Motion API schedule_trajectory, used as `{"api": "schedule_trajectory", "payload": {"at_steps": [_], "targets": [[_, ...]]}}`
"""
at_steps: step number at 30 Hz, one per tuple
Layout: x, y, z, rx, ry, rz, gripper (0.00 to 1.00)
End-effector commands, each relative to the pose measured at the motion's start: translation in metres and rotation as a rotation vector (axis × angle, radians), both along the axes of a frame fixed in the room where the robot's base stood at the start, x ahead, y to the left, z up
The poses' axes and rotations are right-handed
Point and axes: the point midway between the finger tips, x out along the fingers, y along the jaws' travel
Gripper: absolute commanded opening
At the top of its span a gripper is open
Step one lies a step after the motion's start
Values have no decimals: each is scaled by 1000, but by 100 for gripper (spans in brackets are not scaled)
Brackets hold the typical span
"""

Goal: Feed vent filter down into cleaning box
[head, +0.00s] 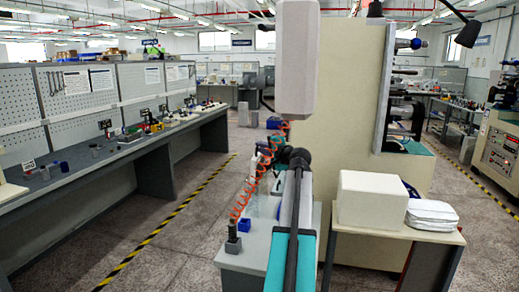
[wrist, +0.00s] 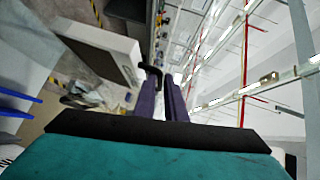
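My gripper (wrist: 164,80) shows in the wrist view as two dark purple fingers, close together with a narrow gap. A small black hooked piece sits by their tips; I cannot tell whether it is held. In the head view my arm reaches forward in the middle and hides the fingers. I cannot make out a vent filter in either view. No box can be surely named as the cleaning box.
The grey bench (head: 229,259) carries an orange coiled hose (head: 251,187) close to my arm. A folded white cloth (head: 432,215) lies beside the white box. A large beige machine (head: 340,100) stands ahead. A long workbench (head: 100,160) lines the left, with open floor (head: 178,236) between.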

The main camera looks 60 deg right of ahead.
Motion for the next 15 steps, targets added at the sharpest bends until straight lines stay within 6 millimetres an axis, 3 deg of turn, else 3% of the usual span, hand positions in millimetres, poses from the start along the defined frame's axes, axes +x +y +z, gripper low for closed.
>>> {"api": "schedule_trajectory", "payload": {"at_steps": [1,15], "targets": [[-12,4,-11,2,18,-3,28],[-73,36,4,-2,10,-7,29]]}}
